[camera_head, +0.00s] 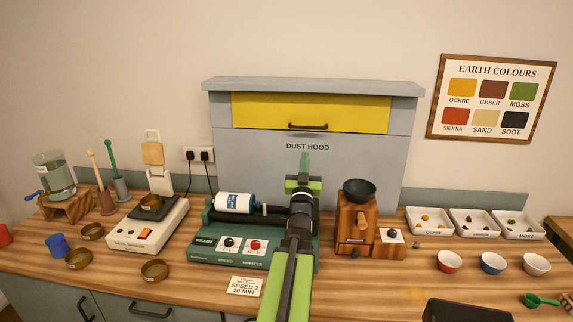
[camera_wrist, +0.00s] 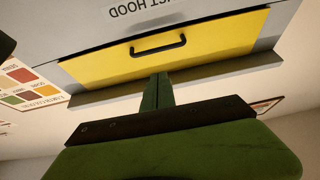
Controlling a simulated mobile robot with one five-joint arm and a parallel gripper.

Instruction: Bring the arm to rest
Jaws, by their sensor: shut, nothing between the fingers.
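My arm (camera_head: 289,262) reaches up from the bottom middle of the head view, green and black. My gripper (camera_head: 305,156) points upward in front of the grey dust hood (camera_head: 250,165), just under its label. The fingers are shut together with nothing between them. In the wrist view my gripper (camera_wrist: 159,78) shows as a narrow green pair of closed fingers, with the hood's yellow panel (camera_wrist: 200,45) and black handle beyond, upside down. The arm covers part of the green roller machine in the head view.
The green machine (camera_head: 225,250) holds a white jar (camera_head: 236,203). A wooden grinder (camera_head: 353,220) stands right of my arm. White trays (camera_head: 428,229), small bowls (camera_head: 493,263) and a dark slab (camera_head: 465,310) are further right. A scale (camera_head: 148,230), brass dishes and a glass tank (camera_head: 55,178) stand left.

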